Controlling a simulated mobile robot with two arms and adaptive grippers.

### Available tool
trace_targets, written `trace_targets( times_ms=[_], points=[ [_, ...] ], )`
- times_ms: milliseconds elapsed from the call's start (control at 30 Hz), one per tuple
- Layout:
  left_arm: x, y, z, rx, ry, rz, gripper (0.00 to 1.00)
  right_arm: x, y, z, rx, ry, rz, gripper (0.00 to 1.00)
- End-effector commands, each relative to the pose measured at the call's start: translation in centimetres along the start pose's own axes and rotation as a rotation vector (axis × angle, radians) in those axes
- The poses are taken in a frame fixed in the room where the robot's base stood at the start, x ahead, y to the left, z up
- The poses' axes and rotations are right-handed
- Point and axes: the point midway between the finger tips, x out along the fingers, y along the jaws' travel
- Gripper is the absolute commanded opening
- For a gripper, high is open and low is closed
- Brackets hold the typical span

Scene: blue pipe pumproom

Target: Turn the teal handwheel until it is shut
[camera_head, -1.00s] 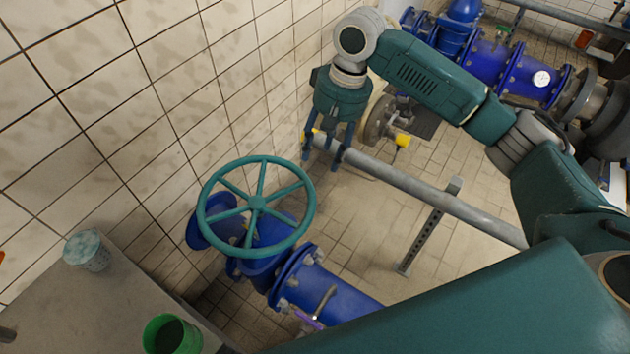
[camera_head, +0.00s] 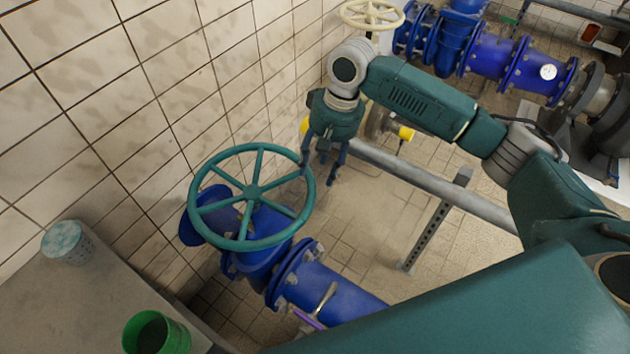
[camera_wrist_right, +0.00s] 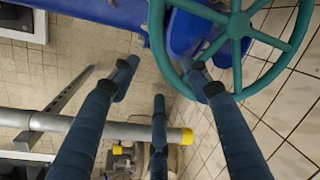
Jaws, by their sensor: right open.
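The teal handwheel (camera_head: 253,193) is a spoked ring on top of a blue valve and pipe (camera_head: 268,250), left of centre in the head view. In the right wrist view the handwheel (camera_wrist_right: 237,26) fills the top right. My right gripper (camera_head: 322,172) is open and empty, pointing down at the wheel's right edge. In the right wrist view one finger of my right gripper (camera_wrist_right: 160,90) overlaps the wheel rim; I cannot tell if they touch. My left gripper is not in view; a large teal arm link of mine covers the bottom right.
A grey rail (camera_head: 430,178) on a perforated post (camera_head: 437,225) runs right of the gripper. A cream handwheel (camera_head: 372,14) and blue pipework (camera_head: 500,66) stand behind. A green cup (camera_head: 160,335) and a perforated pot (camera_head: 67,243) stand on a grey ledge at lower left. The tiled wall borders the left.

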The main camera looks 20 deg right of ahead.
Motion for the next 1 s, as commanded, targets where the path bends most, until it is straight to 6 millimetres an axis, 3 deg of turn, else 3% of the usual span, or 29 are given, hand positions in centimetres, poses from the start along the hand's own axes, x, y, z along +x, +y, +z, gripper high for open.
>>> trace_targets(
  times_ms=[300,733,1000],
  points=[
    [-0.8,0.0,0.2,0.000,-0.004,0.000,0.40,5.2,0.0,0.1,0.000,-0.001,0.001,0.47],
    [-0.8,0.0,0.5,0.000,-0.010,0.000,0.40,6.4,0.0,0.0,0.000,0.001,0.000,0.47],
    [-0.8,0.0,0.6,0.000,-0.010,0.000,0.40,6.3,0.0,0.0,-0.001,0.001,0.001,0.00]
  ],
)
